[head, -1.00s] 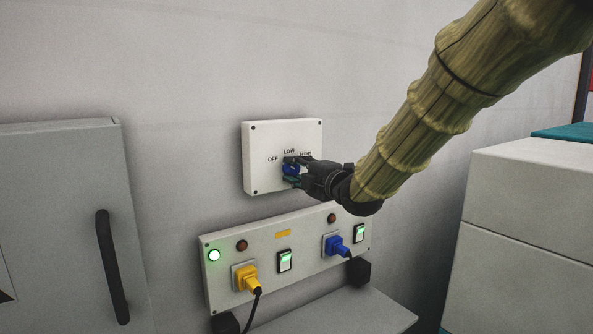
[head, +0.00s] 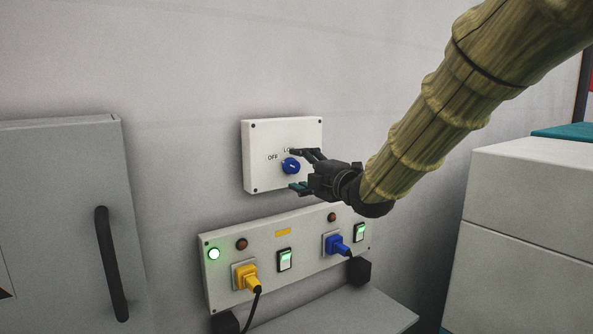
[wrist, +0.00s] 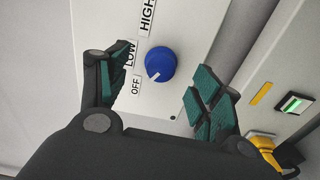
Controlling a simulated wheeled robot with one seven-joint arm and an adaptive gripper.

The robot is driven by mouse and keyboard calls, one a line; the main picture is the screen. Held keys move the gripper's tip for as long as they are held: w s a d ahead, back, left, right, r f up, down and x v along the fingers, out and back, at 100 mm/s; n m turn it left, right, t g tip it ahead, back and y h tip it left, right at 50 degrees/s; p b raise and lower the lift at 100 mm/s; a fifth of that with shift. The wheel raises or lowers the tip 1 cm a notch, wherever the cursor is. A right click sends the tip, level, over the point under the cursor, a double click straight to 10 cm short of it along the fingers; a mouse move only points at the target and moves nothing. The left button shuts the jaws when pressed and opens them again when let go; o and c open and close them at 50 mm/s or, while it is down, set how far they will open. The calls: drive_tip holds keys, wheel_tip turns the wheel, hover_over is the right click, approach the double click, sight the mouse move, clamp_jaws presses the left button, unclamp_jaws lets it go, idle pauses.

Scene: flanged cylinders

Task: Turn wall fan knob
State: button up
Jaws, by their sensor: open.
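The blue round knob (head: 291,166) sits on a white wall panel (head: 259,178) marked OFF, LOW and HIGH. In the wrist view the knob (wrist: 161,63) shows a white mark on its lower-left edge, on the side of the OFF label (wrist: 136,86). My gripper (head: 297,169) is open just in front of the panel, one finger above the knob and one below it in the head view. In the wrist view its teal finger pads (wrist: 158,93) stand apart on either side, with a clear gap to the knob. The HIGH label is covered by my gripper in the head view.
Below is a socket strip (head: 310,252) with a yellow plug (head: 246,278), a blue plug (head: 337,246) and lit green switches. A grey cabinet with a black handle (head: 111,264) is at left. White boxes (head: 530,220) stand at right.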

drive_tip(key=shift+b+v, duration=0.4)
drive_tip(key=shift+v, duration=1.35)
drive_tip(key=shift+a+f, duration=0.1)
